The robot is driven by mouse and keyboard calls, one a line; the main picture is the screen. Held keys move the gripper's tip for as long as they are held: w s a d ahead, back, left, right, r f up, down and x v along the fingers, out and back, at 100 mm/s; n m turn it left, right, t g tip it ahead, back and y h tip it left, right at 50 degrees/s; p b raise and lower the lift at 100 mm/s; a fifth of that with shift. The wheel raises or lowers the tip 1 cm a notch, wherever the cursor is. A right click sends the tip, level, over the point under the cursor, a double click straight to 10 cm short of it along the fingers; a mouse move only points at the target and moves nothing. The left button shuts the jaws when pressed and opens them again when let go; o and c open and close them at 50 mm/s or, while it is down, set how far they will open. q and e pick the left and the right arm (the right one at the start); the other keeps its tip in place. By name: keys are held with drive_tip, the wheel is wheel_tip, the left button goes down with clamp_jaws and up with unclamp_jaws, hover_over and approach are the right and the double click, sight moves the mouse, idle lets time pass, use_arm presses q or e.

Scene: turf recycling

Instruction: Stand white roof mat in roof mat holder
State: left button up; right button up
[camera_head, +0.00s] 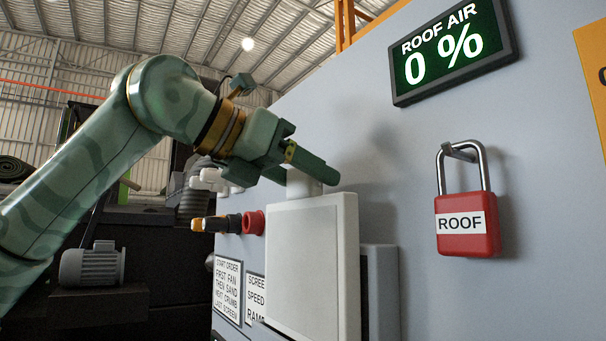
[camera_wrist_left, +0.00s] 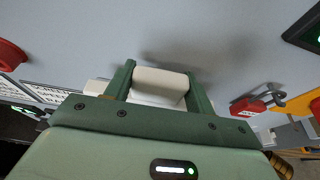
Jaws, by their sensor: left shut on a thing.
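The white roof mat (camera_head: 305,265) is a thick, pale, upright panel with a raised rim and a white grip piece on its top edge. It is close to the front of the grey machine wall. My left gripper (camera_head: 303,180) is shut on this grip piece from above. In the left wrist view, the white piece (camera_wrist_left: 160,82) sits between the two green fingers of my left gripper (camera_wrist_left: 161,88). A grey upright part (camera_head: 379,290) on the wall stands just behind and right of the mat; I cannot tell whether it is the holder. The mat's lower end is out of view.
A red padlock (camera_head: 467,224) marked ROOF hangs on a wall hook to the right. A display (camera_head: 452,50) reads ROOF AIR 0 %. Left of the mat are a red round fitting (camera_head: 253,223) and printed signs (camera_head: 228,290).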

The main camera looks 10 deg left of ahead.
sight(296, 210)
use_arm(q)
drive_tip(key=shift+f+b, duration=2.05)
drive_tip(key=shift+f, duration=0.4)
drive_tip(key=o, duration=1.2)
drive_tip(key=shift+r, duration=0.1)
drive_tip(key=shift+o, duration=0.2)
drive_tip(key=shift+a, duration=0.1)
drive_tip(key=shift+s+a+r, duration=0.1)
drive_tip(key=shift+s+a, duration=0.1)
drive_tip(key=shift+s, duration=0.05)
drive_tip(key=b+v, duration=0.2)
drive_tip(key=v, duration=1.3)
drive_tip(key=shift+s+a, duration=0.2)
drive_tip(key=shift+s, duration=0.1)
